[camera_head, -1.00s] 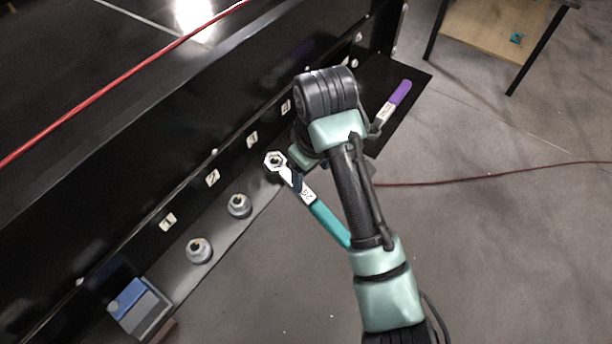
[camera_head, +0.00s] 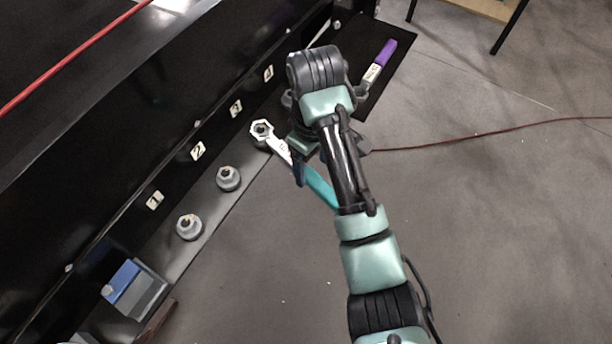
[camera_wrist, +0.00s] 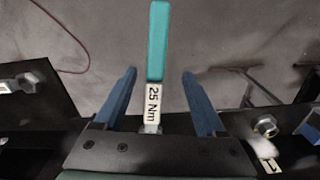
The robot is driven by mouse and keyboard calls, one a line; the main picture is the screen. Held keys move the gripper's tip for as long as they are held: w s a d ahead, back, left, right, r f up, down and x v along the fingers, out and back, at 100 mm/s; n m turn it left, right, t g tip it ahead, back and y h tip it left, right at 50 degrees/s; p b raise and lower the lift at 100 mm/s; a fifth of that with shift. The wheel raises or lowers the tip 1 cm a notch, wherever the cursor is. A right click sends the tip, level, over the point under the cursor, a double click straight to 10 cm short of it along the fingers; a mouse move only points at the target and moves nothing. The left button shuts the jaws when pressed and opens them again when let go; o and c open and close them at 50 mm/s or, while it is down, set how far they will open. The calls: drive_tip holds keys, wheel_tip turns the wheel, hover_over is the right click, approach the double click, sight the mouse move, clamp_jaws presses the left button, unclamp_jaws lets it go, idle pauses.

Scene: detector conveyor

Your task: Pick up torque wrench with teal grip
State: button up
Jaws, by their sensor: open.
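The torque wrench with teal grip (camera_head: 320,187) has its ring head (camera_head: 261,131) over the dark ledge and its grip slanting out past the edge, partly hidden by my arm. In the wrist view the teal grip (camera_wrist: 157,45) and its "25 Nm" label (camera_wrist: 153,103) lie between the two blue fingers of my gripper (camera_wrist: 158,74), with a gap on each side. My gripper is open. In the head view one dark blue finger (camera_head: 298,173) shows across the wrench's shaft, and the rest of the gripper is mostly hidden by my arm.
A purple-gripped wrench (camera_head: 386,53) lies farther along the ledge. Two round grey fittings (camera_head: 228,178) stand nearer, below numbered labels (camera_head: 198,151). A blue and grey block (camera_head: 137,288) sits at lower left. A red cable (camera_head: 480,135) crosses the open floor at right.

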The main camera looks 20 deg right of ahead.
sight(313, 176)
drive_tip(key=shift+w+d+f+b, duration=0.1)
drive_tip(key=shift+w+f+b, duration=0.05)
drive_tip(key=shift+f+b, duration=0.75)
drive_tip(key=shift+w+d+f+b, duration=0.1)
drive_tip(key=shift+f+b, duration=0.55)
drive_tip(key=shift+f, duration=0.4)
drive_tip(key=shift+f+p, duration=0.35)
drive_tip(key=shift+p, duration=0.3)
drive_tip(key=shift+f, duration=0.4)
clamp_jaws()
drive_tip(key=shift+r, duration=0.1)
